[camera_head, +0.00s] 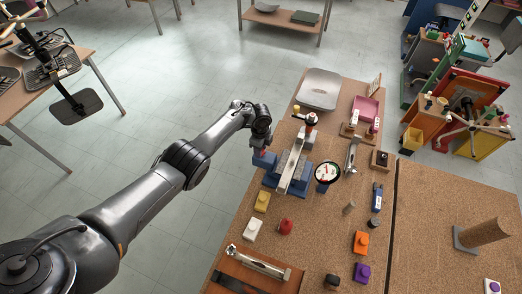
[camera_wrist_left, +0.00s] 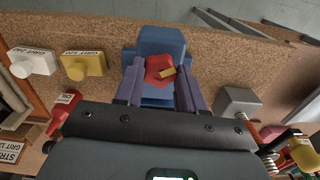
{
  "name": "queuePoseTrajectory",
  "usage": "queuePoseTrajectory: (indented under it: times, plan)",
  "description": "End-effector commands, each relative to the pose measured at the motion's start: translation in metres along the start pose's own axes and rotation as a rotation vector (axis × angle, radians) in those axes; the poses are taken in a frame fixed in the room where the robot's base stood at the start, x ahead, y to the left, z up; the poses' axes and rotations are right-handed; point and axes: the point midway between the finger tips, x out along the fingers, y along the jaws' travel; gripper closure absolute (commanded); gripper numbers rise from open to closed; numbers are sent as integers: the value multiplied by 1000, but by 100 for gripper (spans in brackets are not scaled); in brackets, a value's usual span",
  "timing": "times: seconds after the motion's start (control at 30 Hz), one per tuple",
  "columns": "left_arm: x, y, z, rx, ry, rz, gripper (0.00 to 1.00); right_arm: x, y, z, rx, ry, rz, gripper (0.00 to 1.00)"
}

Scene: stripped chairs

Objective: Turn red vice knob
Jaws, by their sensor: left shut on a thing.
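The red vice knob (camera_wrist_left: 158,72) sits against the blue block of the vice (camera_wrist_left: 163,42) in the left wrist view. It carries a small yellowish mark that is tilted. My left gripper (camera_wrist_left: 159,80) has its two fingers on either side of the knob, shut on it. In the head view my left gripper (camera_head: 262,143) is at the left end of the blue vice (camera_head: 268,180), at the bench's left edge. The knob is hidden there behind my gripper. My right gripper is in neither view.
The cork-topped bench (camera_head: 310,232) holds a yellow block (camera_head: 262,201), a white block (camera_head: 253,228), a red bottle (camera_head: 286,227), a round dial (camera_head: 327,172) and a grey metal tray (camera_head: 319,88). Open floor lies left of the bench.

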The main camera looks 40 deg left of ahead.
Motion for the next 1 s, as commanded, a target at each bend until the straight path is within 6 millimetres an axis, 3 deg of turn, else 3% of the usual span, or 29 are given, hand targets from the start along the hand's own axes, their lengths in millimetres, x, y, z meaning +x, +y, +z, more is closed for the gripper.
queuePoseTrajectory:
  times: [0.03,0.4,0.9,0.93,1.0]
  plan:
    - [4,1,7,20,-9,4,92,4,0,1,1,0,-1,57]
    - [3,2,7,162,-10,7,92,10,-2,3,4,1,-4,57]
    - [3,2,7,180,-11,8,92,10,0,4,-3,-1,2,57]
    - [3,2,7,180,-11,8,58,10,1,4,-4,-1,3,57]
    - [2,2,7,180,-11,8,47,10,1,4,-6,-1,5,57]
